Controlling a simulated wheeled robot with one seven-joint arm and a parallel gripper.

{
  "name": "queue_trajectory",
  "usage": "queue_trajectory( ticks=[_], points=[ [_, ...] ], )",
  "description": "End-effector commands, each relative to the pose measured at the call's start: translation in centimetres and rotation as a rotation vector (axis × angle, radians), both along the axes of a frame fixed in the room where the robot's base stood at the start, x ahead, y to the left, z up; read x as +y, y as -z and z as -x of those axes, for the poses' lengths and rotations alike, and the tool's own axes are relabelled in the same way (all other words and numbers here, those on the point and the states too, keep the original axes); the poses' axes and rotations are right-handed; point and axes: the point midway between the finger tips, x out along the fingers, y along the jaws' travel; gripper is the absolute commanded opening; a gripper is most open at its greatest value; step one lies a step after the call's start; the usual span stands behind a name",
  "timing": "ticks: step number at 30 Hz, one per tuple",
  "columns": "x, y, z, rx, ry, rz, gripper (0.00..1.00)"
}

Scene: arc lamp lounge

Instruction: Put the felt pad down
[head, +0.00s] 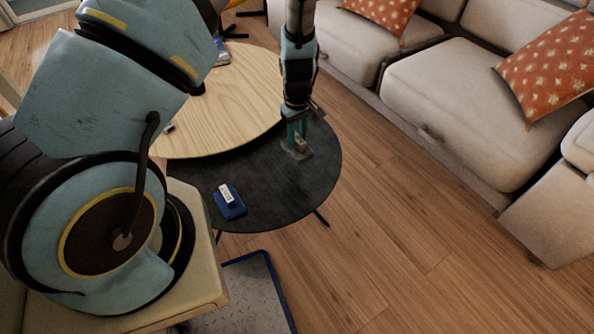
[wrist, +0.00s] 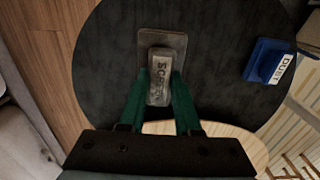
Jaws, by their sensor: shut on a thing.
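My gripper (head: 297,130) points down over the dark round table (head: 250,175), at its right part. It is shut on the handle of a grey pad, the felt pad (head: 299,153). In the wrist view the green fingers (wrist: 158,98) grip the grey handle from both sides. Lettering on the handle starts with "SC", and the rest is hard to read. The pad's flat grey base (wrist: 176,42) shows beyond the handle. The pad is at or just above the table top; I cannot tell whether it touches.
A blue block (head: 229,206) with a white label reading "DUST" sits on the dark table's front part. A higher light wood table (head: 235,95) overlaps the dark one at the back left. A pale sofa (head: 450,95) stands to the right. The dark top between pad and block is bare.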

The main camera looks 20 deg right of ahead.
Motion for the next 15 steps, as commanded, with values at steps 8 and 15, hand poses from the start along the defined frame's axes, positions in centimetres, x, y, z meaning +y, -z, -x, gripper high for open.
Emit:
queue_trajectory(
  ticks=[8,15],
  points=[
    [0.1,1.0,0.0,0.001,-0.004,-0.002,0.00],
    [0.1,4.6,0.0,0.000,-0.004,-0.002,0.00]
  ],
)
